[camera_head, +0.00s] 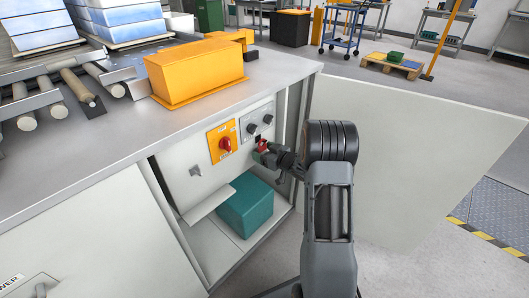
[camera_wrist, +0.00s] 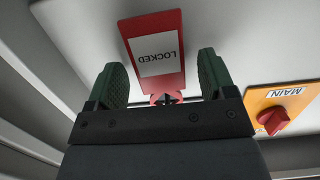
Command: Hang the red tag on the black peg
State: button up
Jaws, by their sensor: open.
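The red tag (camera_wrist: 131,29) shows in the wrist view with a white LOCKED label, upside down in the picture. Its red ring end sits around the dark end of the black peg (camera_wrist: 166,99), in front of the pale panel. My gripper (camera_wrist: 159,66) is open, with one green-padded finger on each side of the tag and a visible gap to both. In the head view my gripper (camera_head: 268,158) is at the panel, and the red tag (camera_head: 263,146) shows as a small patch beside it. The peg is hard to make out there.
An orange plate with a red MAIN switch (camera_head: 225,143) is left of my gripper, with a grey knob panel (camera_head: 257,122) above. A teal box (camera_head: 246,204) stands in the compartment below. An open cabinet door (camera_head: 420,150) is on the right.

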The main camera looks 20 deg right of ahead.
jog(key=p+v, duration=0.4)
jog(key=v, duration=1)
jog(key=a+r+m+g+h+p, duration=0.2)
jog(key=r+h+p, duration=0.3)
jog(key=r+p, duration=0.65)
jog(key=a+r+m+g+h+p, duration=0.15)
jog(key=r+h+p, duration=0.35)
jog(key=r, duration=1.1)
jog(key=s+a+r+g+y+p, duration=0.1)
jog(key=s+a+r+g+p, duration=0.2)
jog(key=s+a+r+p, duration=0.3)
jog(key=s+a+r+m+g+y+p, duration=0.1)
jog(key=s+a+r+g+y+p, duration=0.1)
jog(key=s+a+r+g+p, duration=0.2)
jog(key=s+a+r+p, duration=0.3)
jog(key=s+a+r, duration=0.1)
jog(key=s, duration=0.4)
jog(key=shift+s+a+r, duration=0.15)
jog(key=shift+s+r, duration=0.15)
jog(key=shift+r, duration=0.15)
jog(key=shift+m+g, duration=0.25)
jog(key=shift+c, duration=0.2)
